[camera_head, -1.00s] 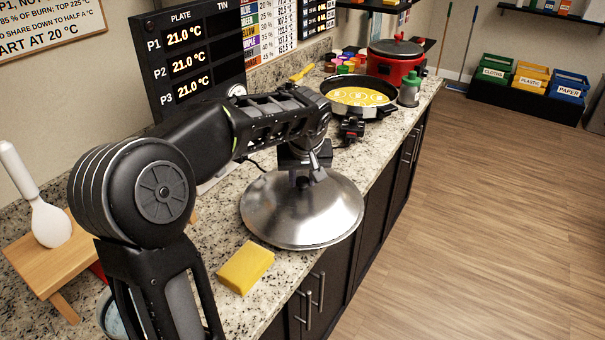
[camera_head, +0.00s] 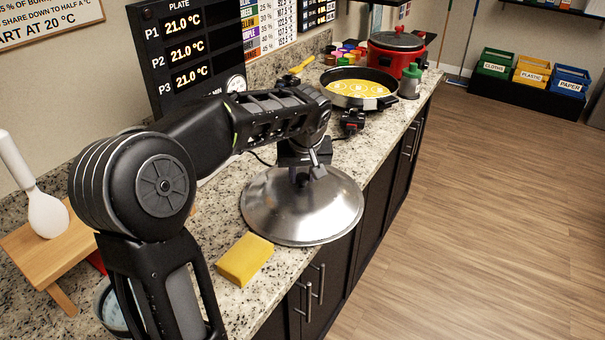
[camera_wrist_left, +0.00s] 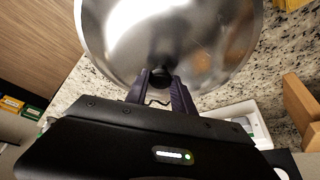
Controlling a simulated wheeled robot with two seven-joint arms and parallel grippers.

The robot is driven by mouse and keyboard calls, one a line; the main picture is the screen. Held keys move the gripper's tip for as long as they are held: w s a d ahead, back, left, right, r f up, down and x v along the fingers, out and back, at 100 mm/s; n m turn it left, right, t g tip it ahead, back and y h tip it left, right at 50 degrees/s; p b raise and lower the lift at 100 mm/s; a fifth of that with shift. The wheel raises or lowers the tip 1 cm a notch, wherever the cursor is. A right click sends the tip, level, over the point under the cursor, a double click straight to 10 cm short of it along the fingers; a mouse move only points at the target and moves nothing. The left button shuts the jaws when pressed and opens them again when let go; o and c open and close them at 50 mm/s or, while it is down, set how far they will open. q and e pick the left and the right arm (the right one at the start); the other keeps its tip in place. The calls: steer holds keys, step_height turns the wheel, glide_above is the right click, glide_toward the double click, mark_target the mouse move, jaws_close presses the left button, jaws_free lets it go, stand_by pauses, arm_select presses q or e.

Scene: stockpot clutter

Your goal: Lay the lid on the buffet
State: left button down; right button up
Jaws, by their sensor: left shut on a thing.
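The lid (camera_head: 318,218) is a wide, domed, shiny metal disc at the middle of the counter in the head view, its near right edge reaching the counter's front edge. My left gripper (camera_head: 313,172) is above it, shut on its top knob. In the left wrist view the lid (camera_wrist_left: 205,60) fills the top, and the fingers of my left gripper (camera_wrist_left: 161,88) close around the dark knob. The buffet is the speckled granite counter (camera_head: 215,226) over dark cabinets. Whether the lid's rim touches the counter cannot be told. My right gripper is not in view.
A yellow sponge (camera_head: 245,259) lies just in front of the lid. Beyond are a pan with yellow contents (camera_head: 358,90), a green-topped bottle (camera_head: 410,82) and a red cooker (camera_head: 392,58). A wooden stand (camera_head: 45,250) with a white paddle (camera_head: 45,205) is at left.

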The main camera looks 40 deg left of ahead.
arm_select(q)
steer(key=shift+f, duration=0.25)
steer(key=c, duration=1)
jaws_free()
steer(key=b+v, duration=0.1)
steer(key=v, duration=0.7)
steer(key=shift+f, duration=0.1)
